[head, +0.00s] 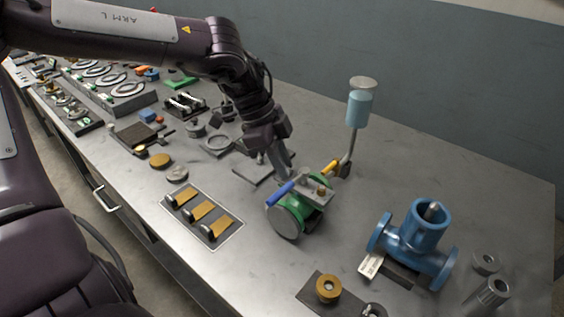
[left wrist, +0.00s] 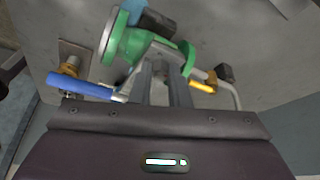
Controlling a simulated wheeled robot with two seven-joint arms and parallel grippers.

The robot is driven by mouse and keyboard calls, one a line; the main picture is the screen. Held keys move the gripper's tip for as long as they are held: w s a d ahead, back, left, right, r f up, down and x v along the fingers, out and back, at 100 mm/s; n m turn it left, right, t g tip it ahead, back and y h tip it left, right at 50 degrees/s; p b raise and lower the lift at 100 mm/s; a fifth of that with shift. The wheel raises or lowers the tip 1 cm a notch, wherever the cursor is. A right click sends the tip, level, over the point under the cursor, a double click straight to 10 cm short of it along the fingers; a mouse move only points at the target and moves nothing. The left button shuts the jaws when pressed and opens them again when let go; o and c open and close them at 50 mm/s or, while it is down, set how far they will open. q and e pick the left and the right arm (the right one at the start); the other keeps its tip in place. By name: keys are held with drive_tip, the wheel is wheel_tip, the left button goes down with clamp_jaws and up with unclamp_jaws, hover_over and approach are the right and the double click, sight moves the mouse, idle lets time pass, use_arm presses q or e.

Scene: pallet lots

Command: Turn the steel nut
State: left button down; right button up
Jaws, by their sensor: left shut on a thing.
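A green valve (head: 313,212) with a round grey flange stands on the steel bench; it also shows in the left wrist view (left wrist: 128,42). It has a blue handle (head: 281,193) on one side and a yellow handle (head: 330,166) on the other. My left gripper (head: 284,168) reaches down to the top of the valve, between these handles. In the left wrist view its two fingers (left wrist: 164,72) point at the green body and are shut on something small. I take this to be the steel nut, hidden between the fingers. My right gripper is not in view.
A light-blue cylinder (head: 359,108) stands on a bent pipe behind the valve. A blue valve body (head: 416,240) sits to the right, with loose grey rings near it. A tray with brass wedges (head: 226,228) lies to the left. Bare bench lies at the back right.

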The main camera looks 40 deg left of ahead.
use_arm(q)
drive_tip(key=m, duration=0.1)
drive_tip(key=m+g, duration=0.1)
drive_tip(key=m, duration=0.1)
drive_tip(key=m+g, duration=0.1)
drive_tip(key=m, duration=0.1)
drive_tip(key=shift+w, duration=0.3)
drive_tip(key=shift+m, duration=0.3)
drive_tip(key=c, duration=1.4)
unclamp_jaws()
drive_tip(key=shift+a+r, duration=0.1)
drive_tip(key=v, duration=0.7)
drive_tip(key=shift+w+a+r, duration=0.1)
drive_tip(key=shift+a+r, duration=0.05)
drive_tip(key=shift+r, duration=0.15)
